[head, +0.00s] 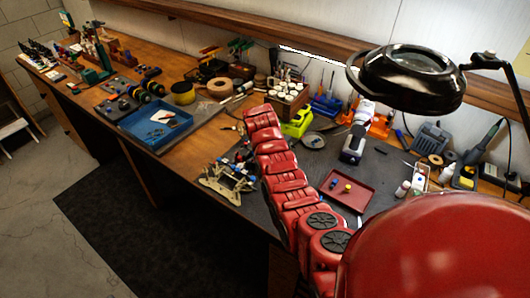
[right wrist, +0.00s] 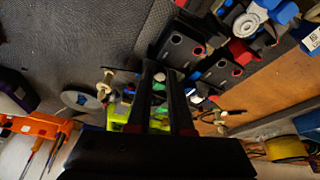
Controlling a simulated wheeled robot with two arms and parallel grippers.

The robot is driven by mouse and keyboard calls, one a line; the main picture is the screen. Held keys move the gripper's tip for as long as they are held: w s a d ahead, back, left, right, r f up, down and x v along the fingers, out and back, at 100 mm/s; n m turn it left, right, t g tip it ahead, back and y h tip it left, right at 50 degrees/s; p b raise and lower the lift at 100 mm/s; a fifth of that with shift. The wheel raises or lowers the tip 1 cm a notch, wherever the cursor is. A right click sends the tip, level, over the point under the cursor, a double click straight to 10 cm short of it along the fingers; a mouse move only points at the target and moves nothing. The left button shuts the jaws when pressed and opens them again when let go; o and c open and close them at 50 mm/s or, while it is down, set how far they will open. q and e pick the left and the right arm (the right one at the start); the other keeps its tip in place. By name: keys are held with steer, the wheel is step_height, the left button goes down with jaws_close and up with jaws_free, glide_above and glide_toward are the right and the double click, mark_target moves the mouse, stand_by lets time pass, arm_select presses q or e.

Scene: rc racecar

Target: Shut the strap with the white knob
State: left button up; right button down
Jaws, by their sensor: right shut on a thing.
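The car chassis (head: 228,178) stands at the front edge of the bench, left of my red right arm. In the right wrist view its black parts with red rings (right wrist: 190,50) fill the upper right, partly hidden by my gripper. My right gripper (right wrist: 160,82) reaches in over the chassis, its two dark fingers close around a small white knob (right wrist: 159,86). The strap under the knob is too dark and small to make out. In the head view the right fingers are hidden by the arm. My left gripper is not in view.
A red tray (head: 347,190) with small parts lies right of the arm. A blue tray (head: 155,124) lies to the left. A black magnifier lamp (head: 410,78) hangs over the right side. A yellow-green object (head: 297,122) stands behind the arm.

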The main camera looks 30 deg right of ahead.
steer(key=shift+s+a+f, duration=0.1)
steer(key=shift+f, duration=0.1)
steer(key=c, duration=0.8)
jaws_free()
steer(key=shift+r, duration=0.2)
steer(key=shift+a+r+b, duration=0.15)
steer(key=shift+r+b, duration=0.3)
steer(key=shift+r, duration=0.2)
steer(key=p+v, duration=0.6)
steer(key=v, duration=0.9)
steer(key=shift+r, duration=0.4)
steer(key=shift+s, duration=0.1)
